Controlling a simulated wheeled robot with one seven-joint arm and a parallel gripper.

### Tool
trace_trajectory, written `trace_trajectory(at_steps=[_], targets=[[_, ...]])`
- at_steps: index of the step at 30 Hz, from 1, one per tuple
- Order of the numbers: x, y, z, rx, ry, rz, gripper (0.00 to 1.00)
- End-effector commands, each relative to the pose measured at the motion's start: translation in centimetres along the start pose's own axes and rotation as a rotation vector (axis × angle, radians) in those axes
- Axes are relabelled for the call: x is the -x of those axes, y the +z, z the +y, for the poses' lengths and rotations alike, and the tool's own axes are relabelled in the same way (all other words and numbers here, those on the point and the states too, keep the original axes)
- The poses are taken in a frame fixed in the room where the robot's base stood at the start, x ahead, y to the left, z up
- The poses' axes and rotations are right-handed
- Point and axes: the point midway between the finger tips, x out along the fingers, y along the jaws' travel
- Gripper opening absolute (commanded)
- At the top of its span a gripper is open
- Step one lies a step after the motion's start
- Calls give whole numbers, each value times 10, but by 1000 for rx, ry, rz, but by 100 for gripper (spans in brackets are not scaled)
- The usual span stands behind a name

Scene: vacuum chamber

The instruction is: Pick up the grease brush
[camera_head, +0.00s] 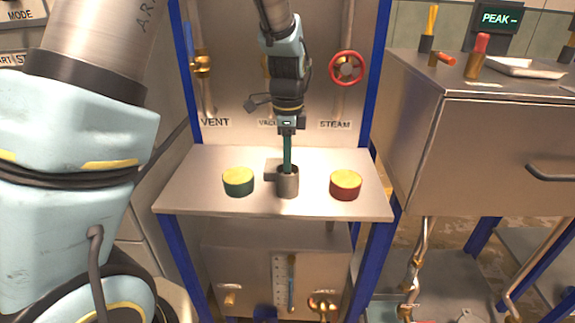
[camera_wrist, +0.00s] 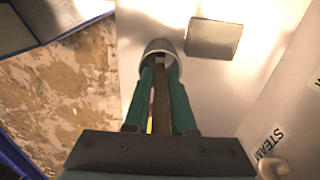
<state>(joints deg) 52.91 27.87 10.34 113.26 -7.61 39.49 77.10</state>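A grey metal cup (camera_head: 288,184) stands in the middle of the steel shelf, and it also shows in the wrist view (camera_wrist: 152,46). My gripper (camera_head: 287,166) points straight down over it, its teal fingertips at the cup's mouth. In the wrist view a brown handle (camera_wrist: 160,105), which I take to be the grease brush, lies between the two fingers (camera_wrist: 162,75). The brush's lower end is hidden in the cup.
A green-sided round tin with a yellow top (camera_head: 238,181) stands left of the cup, a red-sided one (camera_head: 345,184) right. Behind is a panel with a red valve wheel (camera_head: 346,68). A steel cabinet (camera_head: 490,140) at right bears tools and a tray (camera_head: 522,68).

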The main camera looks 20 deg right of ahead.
Motion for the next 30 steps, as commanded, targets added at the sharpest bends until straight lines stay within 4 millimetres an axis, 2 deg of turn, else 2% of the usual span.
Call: trace_trajectory(at_steps=[1, 6, 23, 26, 30], targets=[[0, 0, 0, 0, 0, 0, 16], [0, 0, 0, 0, 0, 0, 0], [1, 0, 0, 0, -1, 0, 0], [8, 0, -1, 0, -2, 2, 0], [32, -1, -1, -1, -6, 3, 0]])
